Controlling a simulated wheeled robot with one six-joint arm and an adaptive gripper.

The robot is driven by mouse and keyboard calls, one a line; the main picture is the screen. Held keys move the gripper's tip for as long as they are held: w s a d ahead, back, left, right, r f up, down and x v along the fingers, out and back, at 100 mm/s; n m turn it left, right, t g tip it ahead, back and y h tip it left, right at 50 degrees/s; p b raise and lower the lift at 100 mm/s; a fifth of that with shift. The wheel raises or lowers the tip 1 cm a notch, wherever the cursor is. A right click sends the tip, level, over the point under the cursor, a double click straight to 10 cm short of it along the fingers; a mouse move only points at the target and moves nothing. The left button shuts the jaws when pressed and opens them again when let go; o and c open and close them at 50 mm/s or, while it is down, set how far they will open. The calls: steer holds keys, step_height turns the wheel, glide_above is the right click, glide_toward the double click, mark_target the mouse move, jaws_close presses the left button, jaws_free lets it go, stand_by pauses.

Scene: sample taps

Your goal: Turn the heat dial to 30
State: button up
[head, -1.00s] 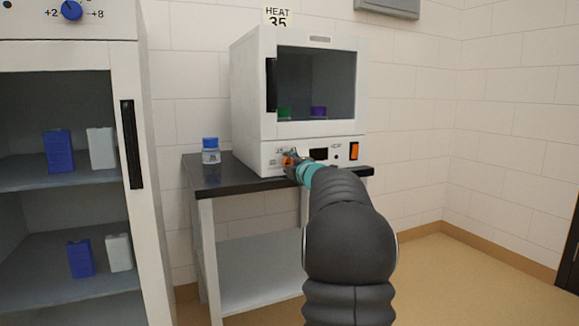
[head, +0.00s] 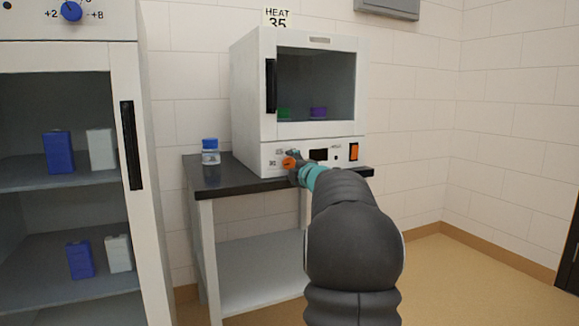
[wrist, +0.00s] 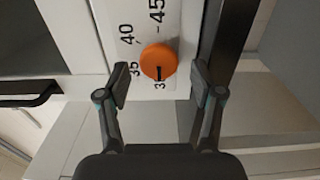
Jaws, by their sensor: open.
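The orange heat dial (head: 288,162) is on the lower front panel of the white oven (head: 246,100). In the wrist view the dial (wrist: 158,58) has a black pointer mark aimed at a number beginning with 3, its second digit hidden or unclear. That number sits beyond 35, with 40 and 45 further round the scale. My gripper (wrist: 161,72) is open, its two fingers apart on either side of the dial with gaps, touching nothing visible. In the head view my gripper (head: 298,165) is just right of the dial, close to the panel.
A blue-capped bottle (head: 210,152) stands on the black tabletop (head: 232,178). A white cabinet with a blue knob (head: 71,11) stands left.

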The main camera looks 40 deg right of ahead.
steer(key=v, duration=1)
steer(key=shift+s, duration=0.15)
